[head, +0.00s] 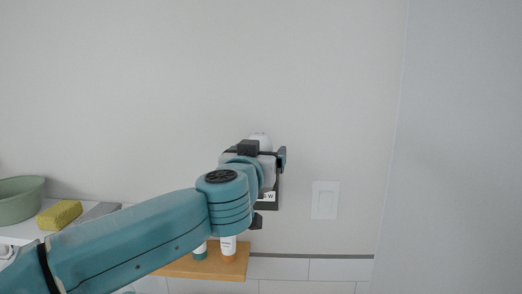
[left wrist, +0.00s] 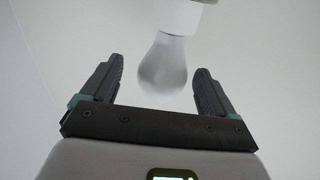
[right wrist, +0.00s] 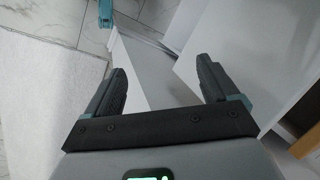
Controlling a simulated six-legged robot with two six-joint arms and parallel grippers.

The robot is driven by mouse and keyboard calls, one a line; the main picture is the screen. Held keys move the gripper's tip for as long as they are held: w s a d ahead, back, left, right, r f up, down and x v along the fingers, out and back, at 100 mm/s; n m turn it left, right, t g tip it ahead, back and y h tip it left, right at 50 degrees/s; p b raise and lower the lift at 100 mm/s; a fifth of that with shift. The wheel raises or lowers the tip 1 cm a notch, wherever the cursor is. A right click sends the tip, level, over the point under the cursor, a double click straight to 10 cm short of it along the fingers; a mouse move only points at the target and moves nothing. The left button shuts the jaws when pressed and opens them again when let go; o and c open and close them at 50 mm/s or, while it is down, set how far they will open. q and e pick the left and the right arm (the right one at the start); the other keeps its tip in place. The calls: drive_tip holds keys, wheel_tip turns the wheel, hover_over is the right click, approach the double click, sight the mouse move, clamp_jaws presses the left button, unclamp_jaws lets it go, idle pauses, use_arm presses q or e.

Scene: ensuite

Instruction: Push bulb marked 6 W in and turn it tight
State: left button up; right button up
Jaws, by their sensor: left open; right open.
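In the left wrist view a frosted bulb (left wrist: 163,68) hangs from a white fitting (left wrist: 206,1) at the top edge. My left gripper (head: 265,154) is open, with the bulb showing between its fingers and no finger visibly touching it. In the head view a white rounded part (head: 259,137) of the lamp shows just above this gripper; the rest is hidden. A white label (head: 268,197), with a "W" readable, sits on a dark piece behind my left wrist. My right gripper (right wrist: 162,70) is open and empty in the right wrist view, out of the head view.
A white switch plate (head: 325,200) is on the wall to the right. Below, a wooden shelf (head: 190,271) carries small bottles (head: 228,247). A green basin (head: 20,199) and yellow sponge (head: 60,214) stand at left. White furniture panels (right wrist: 255,55) lie beyond my right gripper.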

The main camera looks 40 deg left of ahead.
use_arm(q)
drive_tip(key=shift+w+a, duration=0.65)
drive_tip(key=shift+a, duration=0.2)
drive_tip(key=shift+w+a, duration=0.15)
drive_tip(key=shift+w, duration=0.2)
drive_tip(key=shift+w+f, duration=0.1)
drive_tip(key=shift+w, duration=0.2)
drive_tip(key=shift+d, duration=0.2)
drive_tip(key=shift+s, duration=0.15)
drive_tip(key=shift+s+a, duration=0.1)
drive_tip(key=shift+s, duration=0.1)
drive_tip(key=shift+c, duration=1.4)
drive_tip(key=c, duration=0.5)
drive_tip(key=shift+w, duration=0.1)
drive_tip(key=c, duration=0.4)
drive_tip(key=shift+a+r+m+t+h+p, duration=0.1)
drive_tip(key=shift+r+m+t+h+p, duration=0.2)
drive_tip(key=shift+m+h+p, duration=0.25)
drive_tip(key=shift+f+m+t+h, duration=0.15)
drive_tip(key=shift+m+t+h, duration=0.55)
drive_tip(key=shift+h, duration=0.45)
drive_tip(key=shift+w+d+f+m+h, duration=0.1)
drive_tip(key=shift+d+m+h, duration=0.05)
drive_tip(key=shift+m+h, duration=0.4)
drive_tip(key=shift+w+d+f+m+h, duration=0.1)
drive_tip(key=shift+m+h, duration=0.3)
drive_tip(key=shift+h, duration=0.25)
